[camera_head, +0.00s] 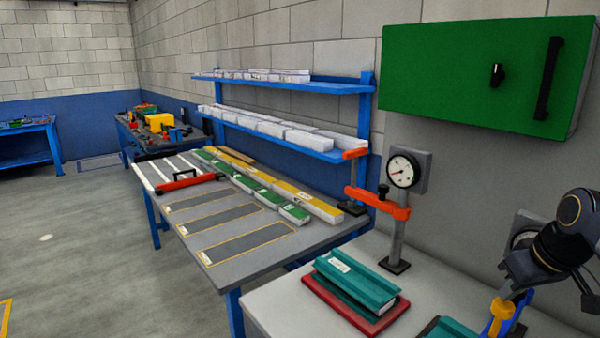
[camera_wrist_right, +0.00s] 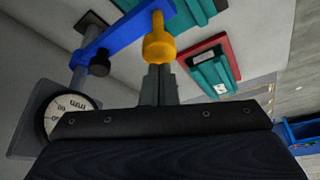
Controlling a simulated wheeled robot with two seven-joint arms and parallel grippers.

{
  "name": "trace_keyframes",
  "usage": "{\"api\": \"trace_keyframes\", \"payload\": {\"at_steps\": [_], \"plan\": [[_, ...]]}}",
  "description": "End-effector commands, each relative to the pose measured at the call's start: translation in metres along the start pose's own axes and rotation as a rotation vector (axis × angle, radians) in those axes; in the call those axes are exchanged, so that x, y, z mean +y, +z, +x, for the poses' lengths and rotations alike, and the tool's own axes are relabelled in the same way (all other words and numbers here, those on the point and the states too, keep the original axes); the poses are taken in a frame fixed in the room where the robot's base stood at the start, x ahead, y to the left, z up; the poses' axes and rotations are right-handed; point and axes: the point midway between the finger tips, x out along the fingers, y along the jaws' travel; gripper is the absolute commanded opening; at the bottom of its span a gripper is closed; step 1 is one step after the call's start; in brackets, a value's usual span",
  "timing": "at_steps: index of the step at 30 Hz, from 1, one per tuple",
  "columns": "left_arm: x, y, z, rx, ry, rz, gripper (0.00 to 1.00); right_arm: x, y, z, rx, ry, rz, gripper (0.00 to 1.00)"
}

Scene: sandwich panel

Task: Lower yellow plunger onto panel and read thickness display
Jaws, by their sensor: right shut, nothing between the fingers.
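The yellow plunger (camera_head: 500,313) stands at the lower right, in a blue gauge arm (camera_head: 519,330). The plunger (camera_wrist_right: 159,38) and blue arm (camera_wrist_right: 122,38) are clear in the right wrist view. My right gripper (camera_head: 507,297) is shut and empty, its tips right at the plunger's knob; I cannot tell whether they touch. The shut fingers (camera_wrist_right: 158,80) point at the knob. A teal panel (camera_head: 447,329) is partly in view below, cut off by the frame edge. The round white dial (camera_wrist_right: 70,112) shows at left, partly hidden; its reading is not legible. My left gripper is not in view.
Another teal panel (camera_head: 355,282) lies on a red base (camera_head: 362,322) beside a red-armed stand (camera_head: 392,208) with a round gauge (camera_head: 402,171). A green wall cabinet (camera_head: 470,75) hangs above. A grey table (camera_head: 185,213) with panels stands left.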

Motion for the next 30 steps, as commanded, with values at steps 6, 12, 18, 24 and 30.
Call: {"api": "trace_keyframes", "payload": {"at_steps": [6,12,18,24,30], "plan": [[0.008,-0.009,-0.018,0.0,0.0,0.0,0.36,0.0,-0.009,-0.021,0.0,0.0,0.0,0.0],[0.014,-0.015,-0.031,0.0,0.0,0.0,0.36,0.0,-0.015,-0.036,0.001,0.0,0.0,0.0],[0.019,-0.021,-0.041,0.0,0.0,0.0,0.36,0.0,-0.02,-0.048,0.001,0.0,0.0,0.0],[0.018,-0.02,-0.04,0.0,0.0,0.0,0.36,0.0,-0.02,-0.047,0.001,0.0,0.0,0.0],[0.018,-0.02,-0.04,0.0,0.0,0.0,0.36,-0.007,-0.014,-0.049,0.008,-0.011,0.01,0.0]]}}
